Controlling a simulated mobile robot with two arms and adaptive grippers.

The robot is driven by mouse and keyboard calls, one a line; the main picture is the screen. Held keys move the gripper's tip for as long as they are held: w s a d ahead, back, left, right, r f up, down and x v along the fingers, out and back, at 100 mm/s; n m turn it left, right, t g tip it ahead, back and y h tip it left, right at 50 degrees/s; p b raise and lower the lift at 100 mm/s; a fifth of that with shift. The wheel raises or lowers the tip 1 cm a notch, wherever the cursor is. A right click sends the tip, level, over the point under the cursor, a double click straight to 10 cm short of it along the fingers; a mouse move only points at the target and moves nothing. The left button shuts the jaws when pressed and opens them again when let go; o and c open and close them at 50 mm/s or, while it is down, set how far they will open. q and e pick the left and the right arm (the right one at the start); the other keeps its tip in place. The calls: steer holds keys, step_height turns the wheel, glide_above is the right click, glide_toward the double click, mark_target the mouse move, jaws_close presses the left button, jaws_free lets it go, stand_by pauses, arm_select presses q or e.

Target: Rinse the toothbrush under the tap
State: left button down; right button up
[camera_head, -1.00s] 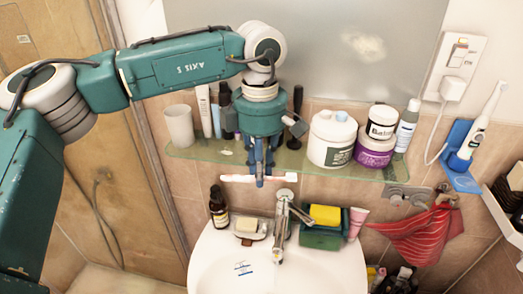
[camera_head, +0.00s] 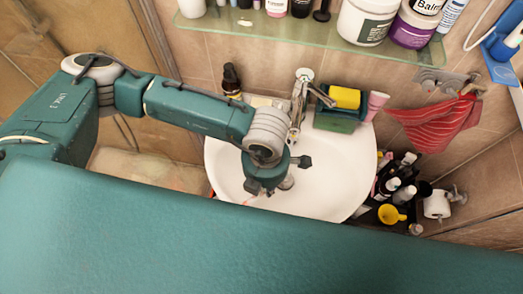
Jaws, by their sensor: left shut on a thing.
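The white sink (camera_head: 330,180) stands below the glass shelf, with the chrome tap (camera_head: 299,98) at its back edge. My left gripper (camera_head: 266,188) points down into the bowl, in front of and slightly left of the tap. It is shut on the toothbrush (camera_head: 249,200), of which only a small reddish-white bit shows at the gripper's left. The rest of the brush and the fingertips are hidden by the gripper body. I cannot tell whether water runs. My right gripper is not in view.
A dark bottle (camera_head: 231,80) stands left of the tap. A yellow sponge (camera_head: 345,97) in a green holder and a pink tube (camera_head: 376,104) stand right. The glass shelf (camera_head: 290,30) holds jars above. A red striped cloth (camera_head: 437,122) hangs right.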

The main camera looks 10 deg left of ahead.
arm_select(q)
steer(key=shift+s+d+f, duration=0.1)
steer(key=shift+s+d, duration=0.2)
steer(key=shift+w+d+f, duration=0.1)
steer(key=w+f+b, duration=0.4)
steer(key=w+b, duration=0.2)
steer(key=w, duration=0.6)
steer(key=shift+w+f+b, duration=0.3)
steer(key=shift+w+f, duration=0.05)
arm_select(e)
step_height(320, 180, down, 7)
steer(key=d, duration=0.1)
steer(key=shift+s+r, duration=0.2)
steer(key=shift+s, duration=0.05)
arm_select(q)
steer(key=shift+s, duration=0.55)
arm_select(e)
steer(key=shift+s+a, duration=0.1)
arm_select(q)
steer(key=shift+s, duration=0.2)
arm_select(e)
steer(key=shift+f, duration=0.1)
